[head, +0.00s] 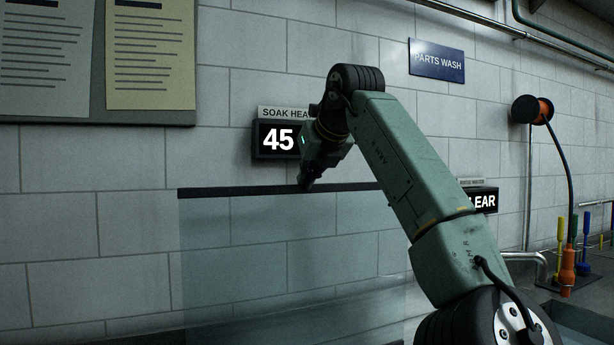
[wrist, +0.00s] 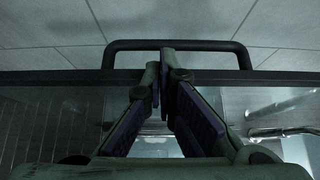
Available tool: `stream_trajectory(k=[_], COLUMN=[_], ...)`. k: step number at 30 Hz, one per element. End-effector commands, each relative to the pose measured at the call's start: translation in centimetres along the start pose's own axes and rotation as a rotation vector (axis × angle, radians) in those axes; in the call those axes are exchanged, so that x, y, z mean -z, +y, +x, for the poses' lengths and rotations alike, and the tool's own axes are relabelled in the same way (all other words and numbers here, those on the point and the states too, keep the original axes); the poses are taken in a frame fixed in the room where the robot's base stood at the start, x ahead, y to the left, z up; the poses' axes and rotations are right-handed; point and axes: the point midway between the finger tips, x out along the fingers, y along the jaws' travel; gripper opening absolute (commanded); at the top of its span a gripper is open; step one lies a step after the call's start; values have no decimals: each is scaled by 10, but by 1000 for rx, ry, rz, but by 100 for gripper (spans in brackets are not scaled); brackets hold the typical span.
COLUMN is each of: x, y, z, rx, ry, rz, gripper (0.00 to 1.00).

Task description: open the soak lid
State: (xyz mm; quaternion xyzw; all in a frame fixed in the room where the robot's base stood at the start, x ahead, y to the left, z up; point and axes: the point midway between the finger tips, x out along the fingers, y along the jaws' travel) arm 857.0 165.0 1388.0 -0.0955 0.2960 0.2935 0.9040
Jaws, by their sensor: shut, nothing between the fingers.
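The soak lid is a clear, glass-like panel (head: 290,265) with a dark bar (head: 235,191) along its top edge. In the head view it stands upright or nearly so in front of the tiled wall. My gripper (head: 306,186) is at the middle of that bar. In the wrist view, a black handle (wrist: 215,45) spans above the lid's dark edge (wrist: 60,76). My gripper's fingers (wrist: 161,68) are shut with nothing between them, their tips crossing the edge close to the handle. I cannot tell whether they touch it.
A display reading 45 (head: 278,139) is on the wall behind my gripper. A second display (head: 484,200) is partly hidden by my arm. A sink edge with several coloured tools (head: 568,262) and a hose reel (head: 532,109) are at the right.

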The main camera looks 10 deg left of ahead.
Motion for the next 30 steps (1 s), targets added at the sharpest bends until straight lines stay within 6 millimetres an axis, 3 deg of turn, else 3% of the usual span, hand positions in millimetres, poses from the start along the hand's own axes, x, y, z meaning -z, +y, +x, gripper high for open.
stream_trajectory(k=[13, 24, 30], x=[-1, -1, -1], y=[0, 2, 2], z=[-9, -83, -108], rx=[-1, -4, -4], ry=[-3, -4, -3], rz=[0, -2, -2], gripper=[0, 0, 0])
